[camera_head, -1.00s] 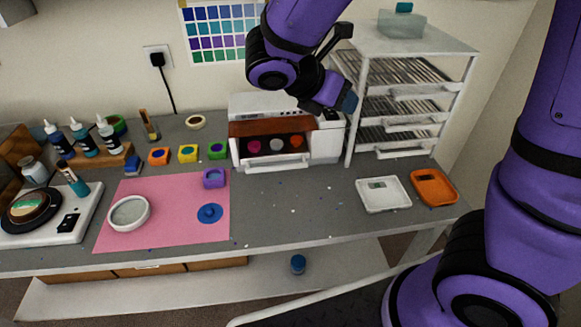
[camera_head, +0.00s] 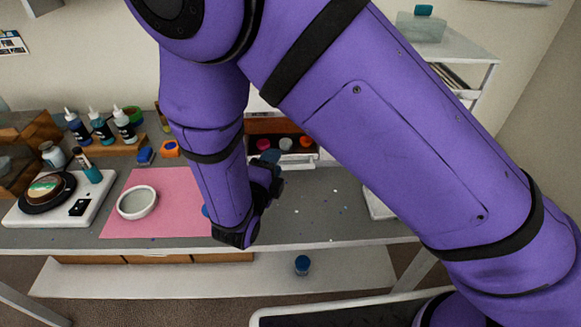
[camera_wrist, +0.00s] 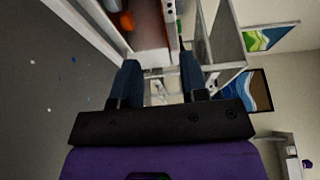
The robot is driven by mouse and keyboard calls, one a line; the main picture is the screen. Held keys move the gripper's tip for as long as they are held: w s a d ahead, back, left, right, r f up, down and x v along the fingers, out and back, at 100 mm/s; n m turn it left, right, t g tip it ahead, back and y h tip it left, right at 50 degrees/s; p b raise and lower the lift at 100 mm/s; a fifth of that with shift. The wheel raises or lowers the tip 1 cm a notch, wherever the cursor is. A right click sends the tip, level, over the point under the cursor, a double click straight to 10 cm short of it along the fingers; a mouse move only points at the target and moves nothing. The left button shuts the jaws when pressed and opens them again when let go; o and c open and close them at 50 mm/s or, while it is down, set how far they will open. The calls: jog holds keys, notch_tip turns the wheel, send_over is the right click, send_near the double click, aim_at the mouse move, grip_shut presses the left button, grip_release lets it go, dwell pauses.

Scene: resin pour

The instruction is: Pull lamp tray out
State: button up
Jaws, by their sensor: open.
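The lamp is a white box with a red-brown inside (camera_head: 285,126), partly hidden behind my arm in the head view. Its tray (camera_head: 311,155) sits in the opening with magenta, whitish and orange round pieces on it. The tray's white front runs along the lower edge. My gripper (camera_head: 272,160) is in front of the tray's left part, mostly hidden by my wrist. In the wrist view my gripper (camera_wrist: 157,68) is open and has its two dark blue fingers apart, pointing at the lamp (camera_wrist: 150,22). An orange piece (camera_wrist: 126,20) shows beyond the left finger. No grip on the tray is visible.
A pink mat (camera_head: 120,218) with a white round dish (camera_head: 137,203) lies left of my arm. Dropper bottles (camera_head: 102,126) and a scale (camera_head: 100,200) stand farther left. The rack (camera_head: 455,45) and a white tray (camera_head: 378,205) are partly hidden by my arm. Bare counter lies in front of the lamp.

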send_near(284, 168)
jog(key=x, duration=0.3)
jog(key=shift+a, duration=0.1)
jog(key=x, duration=0.6)
jog(key=shift+w+f, duration=0.1)
jog(key=shift+w, duration=0.1)
jog(key=shift+w+d, duration=0.3)
jog(key=shift+w, duration=0.2)
grip_shut()
